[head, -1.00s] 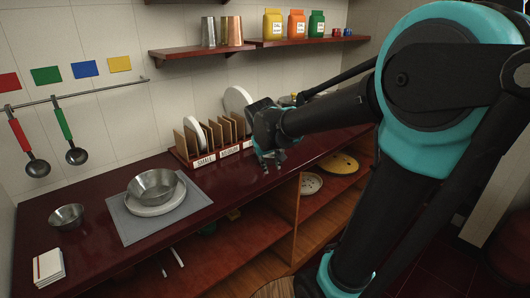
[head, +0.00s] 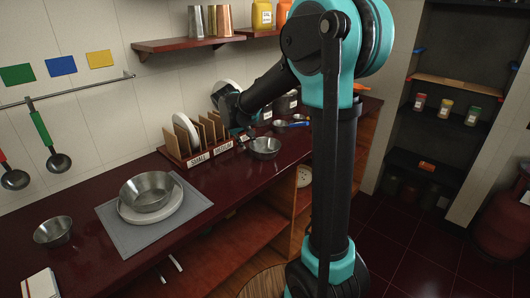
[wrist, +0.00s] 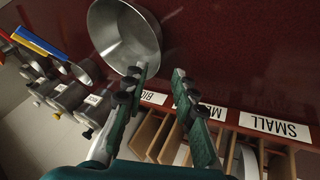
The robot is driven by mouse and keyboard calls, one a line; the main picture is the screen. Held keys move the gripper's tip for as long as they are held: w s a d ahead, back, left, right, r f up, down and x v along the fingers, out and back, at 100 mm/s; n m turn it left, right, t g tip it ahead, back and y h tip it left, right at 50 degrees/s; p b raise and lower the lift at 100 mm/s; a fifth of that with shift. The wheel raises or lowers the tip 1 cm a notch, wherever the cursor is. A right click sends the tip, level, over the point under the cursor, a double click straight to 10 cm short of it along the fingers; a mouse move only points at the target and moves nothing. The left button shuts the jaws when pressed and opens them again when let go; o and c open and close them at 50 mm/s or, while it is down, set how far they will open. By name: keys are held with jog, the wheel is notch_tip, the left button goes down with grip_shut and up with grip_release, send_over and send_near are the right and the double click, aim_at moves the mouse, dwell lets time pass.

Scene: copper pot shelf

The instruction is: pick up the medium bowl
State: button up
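Three steel bowls show in the head view. One bowl (head: 265,147) stands on the counter right by my gripper (head: 246,137); by size it may be the medium one. It also shows in the wrist view (wrist: 118,35), upright and empty. My gripper (wrist: 159,72) is open, its two fingers apart with nothing between them. The left finger's tip overlaps the bowl's near rim; I cannot tell if they touch. A larger-looking bowl (head: 147,190) sits on a white plate (head: 152,215) on a grey mat (head: 190,215). A small bowl (head: 53,232) stands at far left.
A wooden plate rack (head: 170,147) labelled by size stands at the wall beside my gripper, close to the fingers in the wrist view. Jars and blue- and yellow-handled utensils (head: 298,123) lie beyond the bowl. Counter between mat and bowl is clear.

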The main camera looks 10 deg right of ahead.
jog(key=shift+w+x, duration=0.15)
jog(key=shift+x, duration=1.55)
jog(key=shift+w+x, duration=0.1)
jog(key=shift+x, duration=1.65)
jog(key=shift+d+r, duration=0.15)
grip_shut()
